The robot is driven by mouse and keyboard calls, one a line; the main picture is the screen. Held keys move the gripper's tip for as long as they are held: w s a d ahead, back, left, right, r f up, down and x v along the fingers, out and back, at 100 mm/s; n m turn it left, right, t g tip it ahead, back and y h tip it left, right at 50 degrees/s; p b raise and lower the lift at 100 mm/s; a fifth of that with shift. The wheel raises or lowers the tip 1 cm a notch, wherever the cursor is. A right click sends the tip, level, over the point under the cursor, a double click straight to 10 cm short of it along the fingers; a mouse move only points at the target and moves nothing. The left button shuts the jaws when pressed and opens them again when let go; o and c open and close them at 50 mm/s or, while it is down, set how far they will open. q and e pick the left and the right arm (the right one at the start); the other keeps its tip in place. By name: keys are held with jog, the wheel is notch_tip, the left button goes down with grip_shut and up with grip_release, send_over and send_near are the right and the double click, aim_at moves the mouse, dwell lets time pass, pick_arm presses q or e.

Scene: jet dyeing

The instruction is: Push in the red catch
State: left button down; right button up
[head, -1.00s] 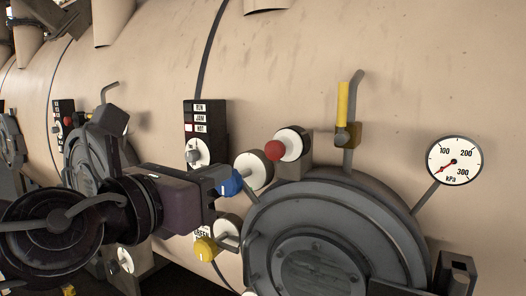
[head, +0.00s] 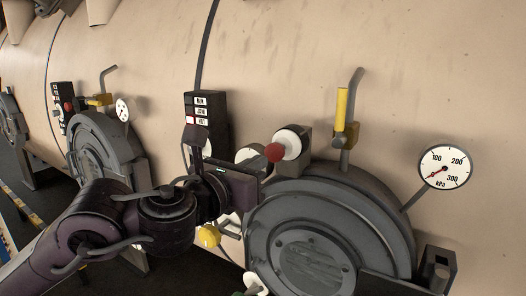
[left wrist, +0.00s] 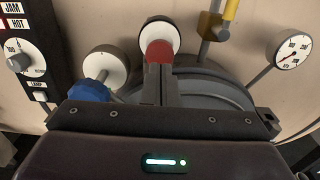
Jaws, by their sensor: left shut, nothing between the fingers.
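The red catch (head: 273,152) is a round red knob in front of a white disc (head: 289,142), at the upper left of the big grey round door (head: 300,255). In the left wrist view the red catch (left wrist: 159,51) is at the top centre, straight beyond my left fingertips (left wrist: 160,70). The shut, empty fingers overlap its lower part there; I cannot tell whether they touch it. In the head view my left gripper (head: 240,184) is just below and left of the catch, its fingertips hard to make out. My right gripper is not in view.
A blue knob (left wrist: 90,91) on a white disc lies left of the fingers. A yellow knob (head: 208,236) sits below my gripper. A control box (head: 206,115), a yellow-handled valve (head: 342,105) and a pressure gauge (head: 445,167) surround the door.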

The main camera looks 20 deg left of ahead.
aim_at(270, 153)
pick_arm(q)
jog(key=shift+x, duration=1.5)
jog(key=b+x, duration=0.1)
jog(key=x, duration=0.1)
jog(key=shift+w+d+b, duration=0.1)
jog(key=shift+w+b, duration=0.2)
jog(key=shift+w, duration=0.05)
jog(key=shift+r, duration=0.15)
